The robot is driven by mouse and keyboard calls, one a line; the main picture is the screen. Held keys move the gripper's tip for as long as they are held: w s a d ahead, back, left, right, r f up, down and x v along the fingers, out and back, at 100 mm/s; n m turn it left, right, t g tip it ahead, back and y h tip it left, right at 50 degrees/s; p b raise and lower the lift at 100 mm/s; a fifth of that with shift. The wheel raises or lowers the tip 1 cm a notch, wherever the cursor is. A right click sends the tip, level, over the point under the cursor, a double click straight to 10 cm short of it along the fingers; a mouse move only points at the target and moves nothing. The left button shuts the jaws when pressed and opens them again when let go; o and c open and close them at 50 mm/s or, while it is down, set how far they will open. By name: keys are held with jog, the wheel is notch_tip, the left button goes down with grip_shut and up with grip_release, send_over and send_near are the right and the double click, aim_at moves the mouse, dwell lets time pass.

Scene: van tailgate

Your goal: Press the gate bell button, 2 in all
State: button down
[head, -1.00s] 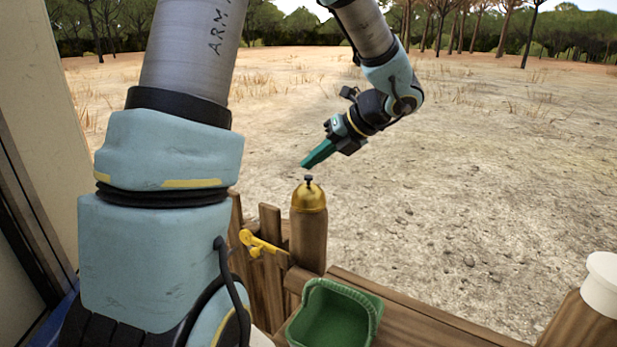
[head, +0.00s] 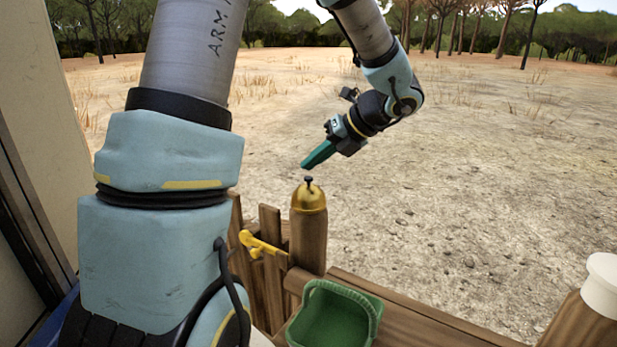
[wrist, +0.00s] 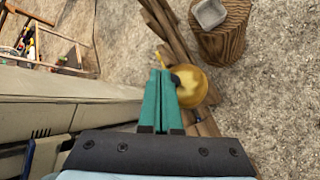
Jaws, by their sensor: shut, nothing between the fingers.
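The gate bell is a brass dome (head: 309,198) on top of a wooden post, with a small dark button (head: 308,181) on its top. My gripper (head: 304,166) is shut and empty, its green fingers pointing down to the left just above the button. A small gap shows between the fingertips and the button in the head view. In the wrist view the shut fingers (wrist: 161,72) lie beside the brass dome (wrist: 193,88), and the dark button (wrist: 175,79) shows at their right edge.
A yellow latch (head: 260,244) is on the wooden fence left of the post. A green basket (head: 370,325) stands below it to the right. A white object (head: 602,285) sits on a post at far right. The ground beyond is open.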

dwell(0.7)
jog(key=shift+f, duration=0.4)
jog(key=shift+f, duration=0.55)
dwell(0.6)
dwell(0.3)
jog(key=shift+r+p, duration=0.95)
jog(key=shift+p, duration=0.05)
jog(key=shift+r, duration=0.15)
notch_tip(320, 180, up, 5)
jog(key=p, duration=0.5)
jog(key=shift+w+d, duration=0.1)
dwell(2.1)
